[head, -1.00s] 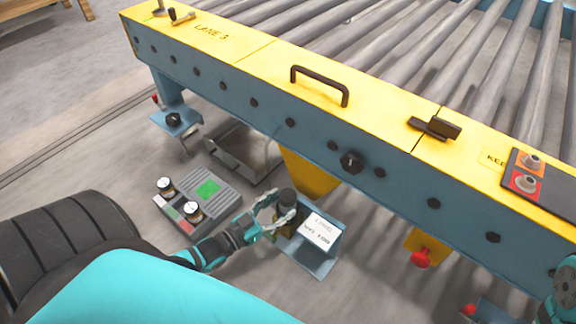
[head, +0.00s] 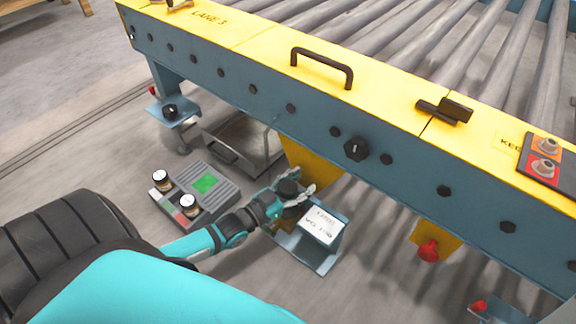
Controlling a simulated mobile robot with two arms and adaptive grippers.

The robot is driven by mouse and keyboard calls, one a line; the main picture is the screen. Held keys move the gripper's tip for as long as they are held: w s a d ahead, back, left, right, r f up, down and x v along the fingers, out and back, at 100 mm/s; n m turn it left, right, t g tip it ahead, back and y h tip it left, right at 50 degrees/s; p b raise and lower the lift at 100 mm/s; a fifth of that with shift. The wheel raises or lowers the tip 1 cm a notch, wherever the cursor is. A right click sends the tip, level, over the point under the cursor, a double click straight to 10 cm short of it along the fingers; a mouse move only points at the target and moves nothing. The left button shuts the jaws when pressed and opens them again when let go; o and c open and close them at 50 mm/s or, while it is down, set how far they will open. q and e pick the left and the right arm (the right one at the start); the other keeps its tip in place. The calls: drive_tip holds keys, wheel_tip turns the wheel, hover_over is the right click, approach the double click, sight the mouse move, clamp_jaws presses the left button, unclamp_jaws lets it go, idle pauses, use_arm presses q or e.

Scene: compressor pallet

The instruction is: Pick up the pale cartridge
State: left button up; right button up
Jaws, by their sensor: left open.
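My left gripper (head: 291,192) reaches in from the lower left, below the yellow and blue conveyor frame. It is open, with its fingers around or beside a dark round-topped piece (head: 288,187); I cannot tell whether they touch it. This piece stands at a blue bracket (head: 318,262) with a white label plate (head: 321,226). I cannot make out a pale cartridge for certain; the gripper hides most of what is below the dark top. My right gripper is not in view.
The conveyor frame (head: 230,75) overhangs closely. A red knob (head: 429,249) hangs at right.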

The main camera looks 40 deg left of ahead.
use_arm(q)
clamp_jaws()
drive_tip(key=shift+s+f, duration=0.1)
drive_tip(key=shift+f, duration=0.05)
idle(0.4)
